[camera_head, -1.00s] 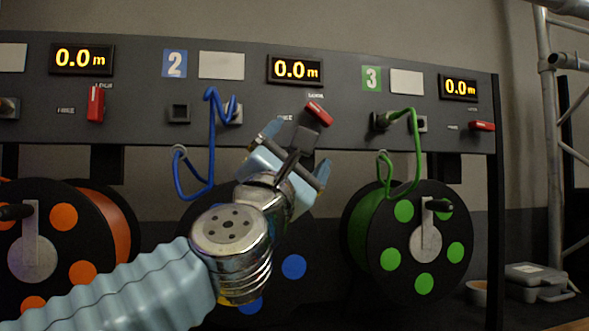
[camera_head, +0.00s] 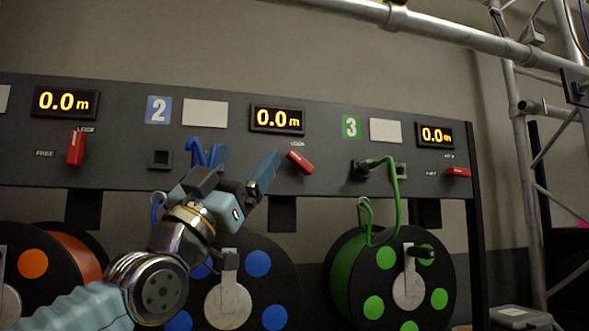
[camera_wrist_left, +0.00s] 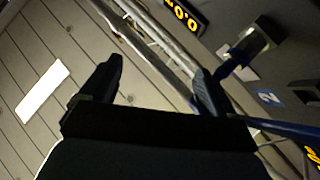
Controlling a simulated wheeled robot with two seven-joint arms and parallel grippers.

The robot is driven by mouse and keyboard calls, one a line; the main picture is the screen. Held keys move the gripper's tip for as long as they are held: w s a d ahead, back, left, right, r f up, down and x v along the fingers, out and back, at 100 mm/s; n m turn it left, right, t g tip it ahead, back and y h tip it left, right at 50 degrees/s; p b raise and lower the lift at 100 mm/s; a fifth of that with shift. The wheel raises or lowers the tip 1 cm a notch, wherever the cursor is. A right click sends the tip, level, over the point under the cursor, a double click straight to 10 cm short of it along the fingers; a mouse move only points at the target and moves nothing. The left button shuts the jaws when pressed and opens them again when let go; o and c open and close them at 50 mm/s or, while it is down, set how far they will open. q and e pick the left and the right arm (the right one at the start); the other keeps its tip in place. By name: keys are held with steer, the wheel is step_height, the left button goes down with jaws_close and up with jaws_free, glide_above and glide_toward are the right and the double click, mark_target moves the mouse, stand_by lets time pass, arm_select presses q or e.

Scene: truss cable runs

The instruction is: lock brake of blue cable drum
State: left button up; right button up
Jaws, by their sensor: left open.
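The blue cable drum (camera_head: 262,290), a black-flanged reel with blue dots, sits under panel section 2, partly hidden by my left arm. Its red brake lever (camera_head: 300,161) is on the panel below the 0.0 m display. The lever is tilted, slanting from upper left to lower right, with a LOCK label above it. My left gripper (camera_head: 232,172) is open and empty, left of the lever and apart from it. One blue-grey finger points up toward the lever. In the left wrist view the spread fingers (camera_wrist_left: 158,80) have nothing between them. My right gripper is not in view.
The blue cable (camera_head: 203,154) loops behind my left gripper and passes close to a finger in the wrist view (camera_wrist_left: 285,128). The orange section's red lever (camera_head: 76,149) stands upright; the green section's (camera_head: 457,172) lies nearly level. Metal truss (camera_head: 520,180) stands at right.

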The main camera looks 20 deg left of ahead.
arm_select(q)
steer(key=a+m+g+h, duration=0.1)
steer(key=m+h, duration=0.1)
steer(key=m, duration=0.6)
steer(key=m+p, duration=0.3)
glide_toward(298, 165)
steer(key=shift+g, duration=0.3)
steer(key=x, duration=0.5)
steer(key=shift+a+r, duration=0.1)
steer(key=shift+r, duration=0.55)
steer(key=shift+w+d+r+n+p, duration=0.15)
steer(key=shift+w+d+r+p, duration=0.05)
steer(key=shift+w+r+p, duration=0.2)
steer(key=shift+w+d+r+n+p, duration=0.2)
steer(key=shift+w+r+p, duration=0.1)
steer(key=shift+w, duration=0.25)
steer(key=shift+w+d+r, duration=0.15)
steer(key=shift+w+r, duration=0.1)
steer(key=shift+w, duration=0.1)
